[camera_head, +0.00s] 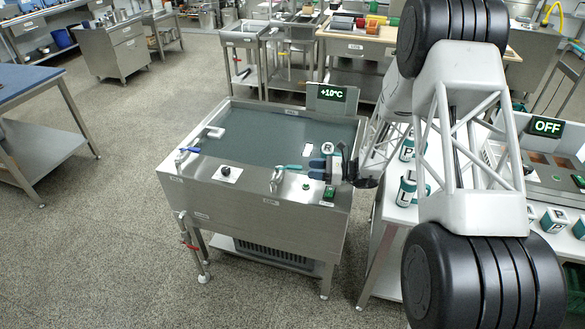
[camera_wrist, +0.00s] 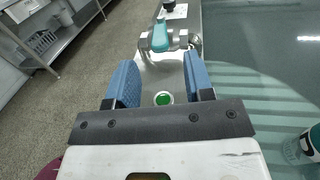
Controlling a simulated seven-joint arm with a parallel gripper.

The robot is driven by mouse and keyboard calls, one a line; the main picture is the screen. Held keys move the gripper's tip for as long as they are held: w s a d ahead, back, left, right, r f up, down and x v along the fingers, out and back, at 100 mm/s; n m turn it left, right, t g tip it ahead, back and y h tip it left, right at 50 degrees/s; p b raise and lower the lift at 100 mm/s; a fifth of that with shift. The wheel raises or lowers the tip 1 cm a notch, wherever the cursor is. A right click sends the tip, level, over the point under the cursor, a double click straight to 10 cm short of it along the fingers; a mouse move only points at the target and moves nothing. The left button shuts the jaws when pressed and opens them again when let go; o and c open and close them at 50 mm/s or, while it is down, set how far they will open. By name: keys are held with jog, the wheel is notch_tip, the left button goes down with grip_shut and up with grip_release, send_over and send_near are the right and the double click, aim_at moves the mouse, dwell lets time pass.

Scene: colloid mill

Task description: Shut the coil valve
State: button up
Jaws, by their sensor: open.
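A valve with a teal lever (camera_head: 288,168) sits on the front rim of the steel water bath (camera_head: 250,185). In the wrist view its teal lever (camera_wrist: 160,36) points along my view, across the metal valve body (camera_wrist: 183,42). A second valve, with a blue lever (camera_head: 190,150), is at the bath's left. My gripper (camera_head: 318,168) is right of the teal lever, above the rim. In the wrist view my gripper (camera_wrist: 160,75) is open, its blue fingers apart and empty, with the teal lever ahead of them.
A green button (camera_wrist: 164,98) lies between and below the fingers. A black knob (camera_head: 226,171) is on the rim between the valves. A jar marked R (camera_head: 327,149) stands close behind my gripper. A +10°C display (camera_head: 332,93) stands at the back.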

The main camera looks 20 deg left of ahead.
aim_at(292, 166)
jog(key=shift+a, duration=0.15)
jog(key=shift+s+a, duration=0.25)
jog(key=shift+a, duration=1)
jog(key=shift+s+a, duration=0.2)
jog(key=shift+a, duration=1)
jog(key=shift+s+a, duration=0.25)
jog(key=shift+a, duration=1)
grip_shut()
